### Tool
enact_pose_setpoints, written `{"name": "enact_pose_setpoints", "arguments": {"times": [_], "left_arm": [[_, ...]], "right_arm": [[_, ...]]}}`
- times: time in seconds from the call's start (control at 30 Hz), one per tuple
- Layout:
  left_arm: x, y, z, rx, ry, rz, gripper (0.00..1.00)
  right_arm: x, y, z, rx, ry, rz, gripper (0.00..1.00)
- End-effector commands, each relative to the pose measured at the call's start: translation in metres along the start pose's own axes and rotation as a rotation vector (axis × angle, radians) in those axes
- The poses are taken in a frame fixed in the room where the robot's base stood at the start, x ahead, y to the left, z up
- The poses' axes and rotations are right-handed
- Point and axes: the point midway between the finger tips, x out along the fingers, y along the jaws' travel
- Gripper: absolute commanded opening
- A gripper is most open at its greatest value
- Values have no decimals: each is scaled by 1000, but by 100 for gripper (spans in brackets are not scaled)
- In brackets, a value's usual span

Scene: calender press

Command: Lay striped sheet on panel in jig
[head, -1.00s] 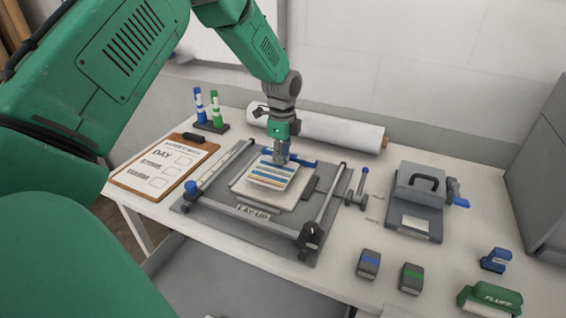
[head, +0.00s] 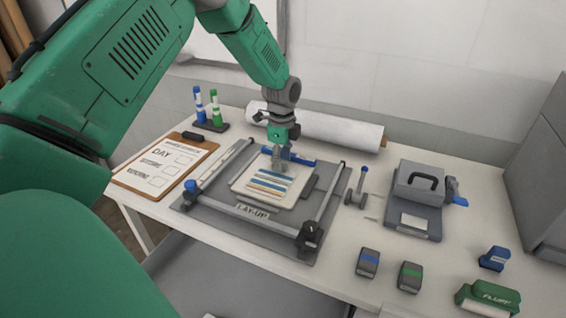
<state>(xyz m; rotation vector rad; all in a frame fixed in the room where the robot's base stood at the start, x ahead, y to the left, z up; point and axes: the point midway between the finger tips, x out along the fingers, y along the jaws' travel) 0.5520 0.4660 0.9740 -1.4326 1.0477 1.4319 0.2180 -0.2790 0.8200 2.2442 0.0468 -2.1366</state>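The striped sheet (head: 270,188), white with blue, tan and yellow bands, lies flat over the pale panel (head: 285,203) in the lay-up jig (head: 200,208). Any small gap between sheet and panel is too fine to tell. My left gripper (head: 279,165) points down at the sheet's far edge, and its narrow fingers look closed on that edge. The fingertips are small and partly blend with the sheet. My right gripper is not in view.
Jig rails and a dark clamp knob (head: 310,236) surround the panel. A white roll (head: 330,130) lies behind. A clipboard (head: 165,165) is left, a small press (head: 415,195) right. Grey blocks (head: 368,263) and a green FLUFF block (head: 488,298) stand front right.

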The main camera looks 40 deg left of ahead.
Motion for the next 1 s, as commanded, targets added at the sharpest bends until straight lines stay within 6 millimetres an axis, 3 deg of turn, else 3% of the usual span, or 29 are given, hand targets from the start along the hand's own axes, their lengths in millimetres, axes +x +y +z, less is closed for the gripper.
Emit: {"name": "enact_pose_setpoints", "arguments": {"times": [0.3, 0.5, 0.7, 1.0], "left_arm": [[-68, 0, -2, 0, 1, -7, 38], [-100, -1, -1, 0, 0, -3, 38], [-111, 0, 0, 0, 0, -1, 38], [-112, 0, 0, 0, 0, -1, 38]], "right_arm": [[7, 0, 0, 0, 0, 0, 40], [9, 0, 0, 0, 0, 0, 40], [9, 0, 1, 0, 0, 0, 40], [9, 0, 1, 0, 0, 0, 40]]}}
